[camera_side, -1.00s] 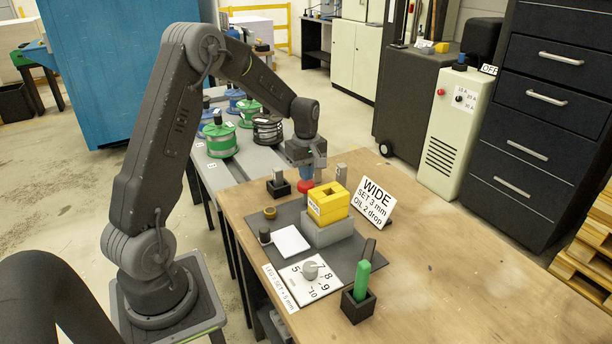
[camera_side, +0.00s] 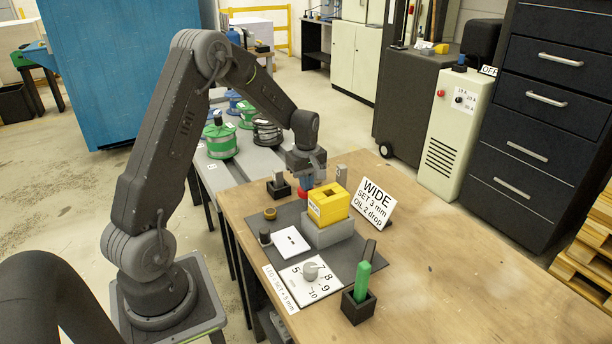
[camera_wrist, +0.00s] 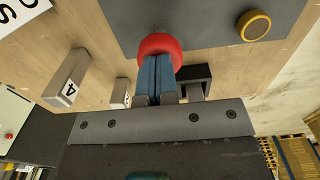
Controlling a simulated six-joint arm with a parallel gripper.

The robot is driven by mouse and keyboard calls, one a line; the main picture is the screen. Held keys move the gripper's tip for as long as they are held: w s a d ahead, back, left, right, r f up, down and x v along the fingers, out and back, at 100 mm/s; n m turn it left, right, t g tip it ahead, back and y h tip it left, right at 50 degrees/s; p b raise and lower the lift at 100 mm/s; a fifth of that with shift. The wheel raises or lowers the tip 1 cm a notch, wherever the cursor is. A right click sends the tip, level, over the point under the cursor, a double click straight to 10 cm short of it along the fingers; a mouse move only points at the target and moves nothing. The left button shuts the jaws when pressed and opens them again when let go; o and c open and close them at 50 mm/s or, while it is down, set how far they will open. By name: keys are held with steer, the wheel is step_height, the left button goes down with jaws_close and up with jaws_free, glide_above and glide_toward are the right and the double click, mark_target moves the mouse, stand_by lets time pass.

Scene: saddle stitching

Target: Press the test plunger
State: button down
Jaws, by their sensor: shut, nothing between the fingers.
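A red round cap (camera_side: 303,193), which looks like the test plunger, stands behind the yellow block (camera_side: 328,203) at the back of the dark mat (camera_side: 343,258). It also shows in the wrist view (camera_wrist: 160,44). My gripper (camera_side: 306,180) is above it, pointing down, with its blue fingers shut and empty. In the wrist view the fingertips (camera_wrist: 157,62) meet the red cap and appear to touch it. The cap's underside and stem are hidden.
The yellow block sits on a grey block (camera_side: 328,233). The table's right side is clear.

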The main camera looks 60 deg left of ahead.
steer(key=shift+f, duration=0.2)
step_height(320, 180, up, 14)
steer(key=shift+r, duration=0.25)
stand_by(0.5)
steer(key=s+d+r+m+t, duration=0.2)
steer(key=s+d+r+m, duration=0.3)
steer(key=d, duration=0.4)
steer(key=s+d+r+m+t, duration=0.2)
steer(key=s+d+r+m, duration=0.1)
steer(key=s+d+m, duration=0.5)
steer(key=s+d+f+m+t, duration=0.1)
steer(key=s+d+f+m, duration=0.1)
steer(key=s+d+m, duration=0.3)
steer(key=s+d, duration=0.1)
steer(key=s, duration=0.1)
steer(key=shift+s+f+t, duration=0.3)
